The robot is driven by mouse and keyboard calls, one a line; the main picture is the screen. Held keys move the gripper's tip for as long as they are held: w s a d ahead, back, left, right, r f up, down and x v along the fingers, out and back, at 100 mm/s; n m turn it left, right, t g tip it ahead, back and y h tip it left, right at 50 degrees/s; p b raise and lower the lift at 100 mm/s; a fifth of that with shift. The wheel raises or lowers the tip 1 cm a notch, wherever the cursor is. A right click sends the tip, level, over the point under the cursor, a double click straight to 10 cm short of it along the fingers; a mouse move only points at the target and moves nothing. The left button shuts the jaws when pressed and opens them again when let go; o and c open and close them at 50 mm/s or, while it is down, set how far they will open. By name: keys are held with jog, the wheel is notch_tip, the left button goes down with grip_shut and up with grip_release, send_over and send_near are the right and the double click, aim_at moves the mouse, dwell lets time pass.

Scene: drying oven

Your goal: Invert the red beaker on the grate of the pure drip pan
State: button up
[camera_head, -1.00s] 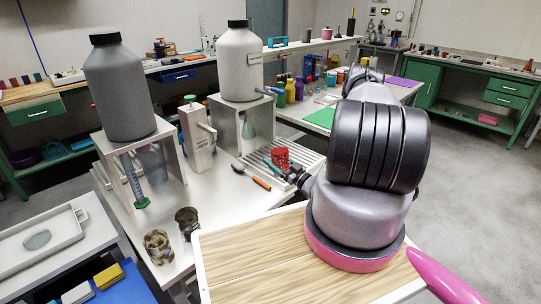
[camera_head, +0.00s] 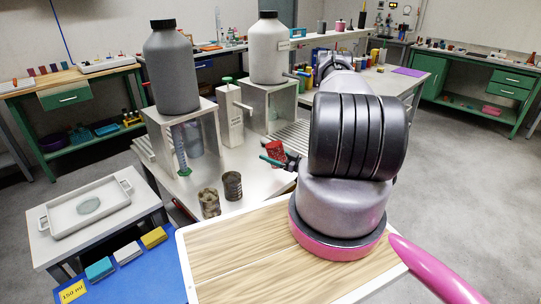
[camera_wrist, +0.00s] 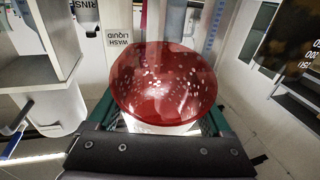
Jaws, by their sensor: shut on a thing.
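My gripper (camera_head: 272,159) is shut on the red beaker (camera_head: 276,148) and holds it above the white table, in front of the ribbed grate (camera_head: 293,134) at the right. In the wrist view the red beaker (camera_wrist: 165,85) sits between the teal fingers, with pale specks over its round face. I cannot tell for sure which way its mouth points. A second ribbed edge (camera_head: 144,152) shows left of the grey bottle's stand, mostly hidden. I cannot tell which grate belongs to the pure drip pan.
A grey bottle (camera_head: 171,70) and a white bottle (camera_head: 268,48) stand on metal stands. A wash-liquid canister (camera_head: 230,115) stands between them. Two dark cups (camera_head: 232,186) (camera_head: 209,203) stand near the front edge. A white tray (camera_head: 60,222) is at the left.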

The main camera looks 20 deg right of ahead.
jog(key=shift+f, duration=2.7)
jog(key=shift+d+f, duration=0.1)
jog(key=shift+f, duration=0.2)
jog(key=o, duration=1.4)
jog(key=v, duration=1)
jog(key=shift+s+d, duration=0.2)
jog(key=shift+s, duration=0.1)
